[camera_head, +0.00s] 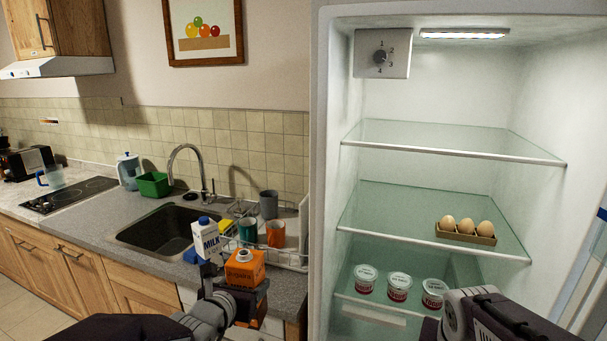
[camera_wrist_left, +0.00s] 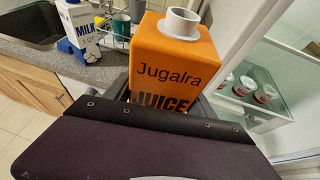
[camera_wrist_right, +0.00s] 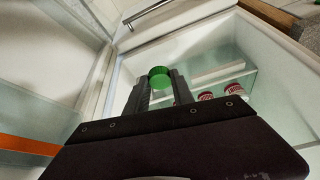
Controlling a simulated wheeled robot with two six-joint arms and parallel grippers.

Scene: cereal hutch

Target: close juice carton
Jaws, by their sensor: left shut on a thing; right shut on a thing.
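The orange juice carton (camera_head: 245,268) is upright in front of the counter edge, held by my left gripper (camera_head: 236,290). The left wrist view shows the carton (camera_wrist_left: 175,60) close up, with its white spout (camera_wrist_left: 181,22) uncapped and facing up. My left gripper is shut around the carton's sides; its fingers are mostly hidden behind the wrist housing. My right gripper (camera_wrist_right: 160,88) is shut on a small round green cap (camera_wrist_right: 160,76), held at its fingertips in front of the fridge. In the head view only my right arm shows, at the lower right; its fingers and the cap are out of sight.
The open fridge (camera_head: 325,180) fills the right side, with an egg tray (camera_head: 466,238) and several red-and-white cups (camera_head: 398,287) on its shelves. A milk carton (camera_head: 206,239), mugs and a dish rack stand on the counter (camera_head: 90,228) beside the sink (camera_head: 165,230).

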